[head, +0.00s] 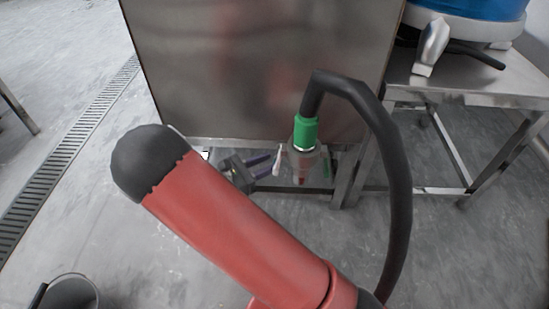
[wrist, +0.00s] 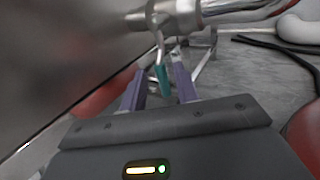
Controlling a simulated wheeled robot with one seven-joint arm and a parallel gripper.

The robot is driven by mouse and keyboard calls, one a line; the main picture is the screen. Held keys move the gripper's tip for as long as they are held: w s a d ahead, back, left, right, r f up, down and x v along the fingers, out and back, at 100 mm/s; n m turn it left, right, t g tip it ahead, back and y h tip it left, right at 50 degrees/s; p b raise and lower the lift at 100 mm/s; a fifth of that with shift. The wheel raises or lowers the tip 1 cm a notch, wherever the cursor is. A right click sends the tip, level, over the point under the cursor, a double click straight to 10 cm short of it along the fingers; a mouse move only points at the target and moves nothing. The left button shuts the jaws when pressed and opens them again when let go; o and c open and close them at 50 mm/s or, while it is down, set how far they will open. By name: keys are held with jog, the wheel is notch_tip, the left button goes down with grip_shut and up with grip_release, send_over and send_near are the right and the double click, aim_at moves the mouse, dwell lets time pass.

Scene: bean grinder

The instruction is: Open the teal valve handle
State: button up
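The teal valve handle (wrist: 163,80) hangs down from a metal valve on a pipe (wrist: 160,14) in the wrist view. My gripper (wrist: 160,68) has its two purple fingers apart, one on each side of the handle in that picture. Gaps show between the handle and both fingers, so it does not look gripped. In the head view my gripper (head: 270,164) is low at the front of the steel cabinet, pointing right towards the pipe fittings. I cannot make out the teal handle clearly there.
A large steel cabinet (head: 260,60) stands close above my gripper. A black hose with a green collar (head: 305,133) arches down to the right. A steel table (head: 470,85) stands at the right, and a bucket (head: 70,292) is at the lower left. The floor at left is open.

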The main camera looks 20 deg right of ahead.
aim_at(275, 160)
jog(key=shift+x, duration=1.7)
jog(key=shift+c, duration=0.3)
grip_shut()
